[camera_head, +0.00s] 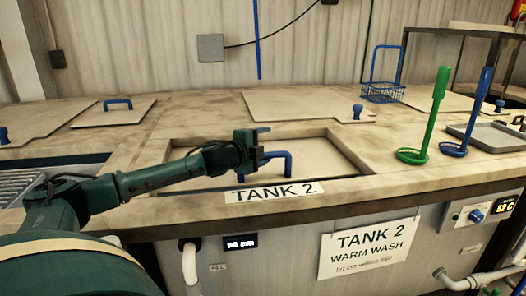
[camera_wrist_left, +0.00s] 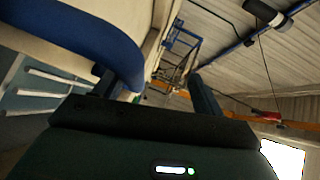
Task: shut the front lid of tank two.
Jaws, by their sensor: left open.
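Tank two is the bench section with the "TANK 2" label (camera_head: 275,192) on its front rim. Its front lid (camera_head: 325,160) is a pale panel within the front opening, with a blue arched handle (camera_head: 288,158). How far the lid covers the opening is partly hidden by my arm. My left gripper (camera_head: 262,146) is open and empty, close beside the left end of the handle. In the left wrist view the handle (camera_wrist_left: 85,28) looms large at upper left, outside the open fingers (camera_wrist_left: 165,92). I cannot tell if they touch. My right gripper is not in view.
A second lid (camera_head: 300,104) with a blue knob (camera_head: 357,112) lies behind. Green (camera_head: 425,125) and blue (camera_head: 470,125) upright tools stand to the right, near a grey tray (camera_head: 495,136). A blue basket (camera_head: 383,90) sits farther back. Another lid (camera_head: 115,112) lies at the left.

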